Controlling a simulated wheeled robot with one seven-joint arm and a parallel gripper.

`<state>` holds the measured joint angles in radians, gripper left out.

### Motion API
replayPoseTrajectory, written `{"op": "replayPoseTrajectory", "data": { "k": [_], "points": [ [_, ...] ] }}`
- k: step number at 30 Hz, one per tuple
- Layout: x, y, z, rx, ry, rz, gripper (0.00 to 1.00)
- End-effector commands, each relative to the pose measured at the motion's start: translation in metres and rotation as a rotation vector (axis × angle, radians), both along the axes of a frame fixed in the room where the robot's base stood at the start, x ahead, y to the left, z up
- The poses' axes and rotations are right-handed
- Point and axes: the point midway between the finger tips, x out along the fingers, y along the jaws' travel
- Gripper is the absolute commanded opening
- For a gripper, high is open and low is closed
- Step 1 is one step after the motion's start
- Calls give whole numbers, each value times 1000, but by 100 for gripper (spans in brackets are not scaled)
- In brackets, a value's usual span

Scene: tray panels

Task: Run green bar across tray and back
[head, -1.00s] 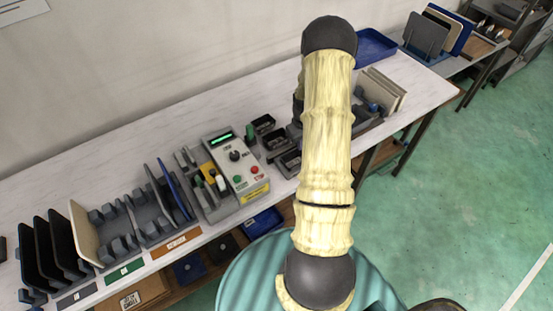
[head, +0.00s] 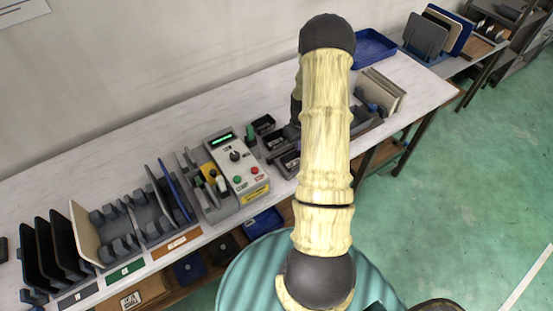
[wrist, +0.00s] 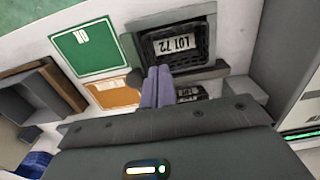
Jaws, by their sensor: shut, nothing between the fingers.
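A small green upright piece (head: 250,133), perhaps the green bar, stands beside the control box and the small black trays (head: 264,124) in the head view. I cannot make it out in the wrist view. In the wrist view my gripper (wrist: 158,72) has its two grey fingers together and empty. They point at the near edge of a black tray (wrist: 176,42) in a grey frame, which holds a "LOT 72" label. A second dark tray (wrist: 192,92) is partly hidden by the gripper. In the head view my arm hides the gripper.
A control box (head: 236,165) with knobs and buttons stands left of the trays. Racks of upright panels (head: 45,245) fill the table's left end. Pale panels (head: 384,92) and a blue tray (head: 374,48) are at the right. Green (wrist: 88,48) and orange (wrist: 113,93) cards show in the wrist view.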

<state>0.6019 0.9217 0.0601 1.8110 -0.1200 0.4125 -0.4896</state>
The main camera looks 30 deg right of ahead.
Motion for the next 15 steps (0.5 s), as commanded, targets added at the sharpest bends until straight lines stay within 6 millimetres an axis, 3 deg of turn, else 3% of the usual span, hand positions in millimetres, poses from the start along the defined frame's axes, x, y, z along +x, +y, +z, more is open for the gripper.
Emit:
{"op": "replayPoseTrajectory", "data": {
  "k": [15],
  "points": [
    [0,0,37,0,-1,0,0]
  ]
}}
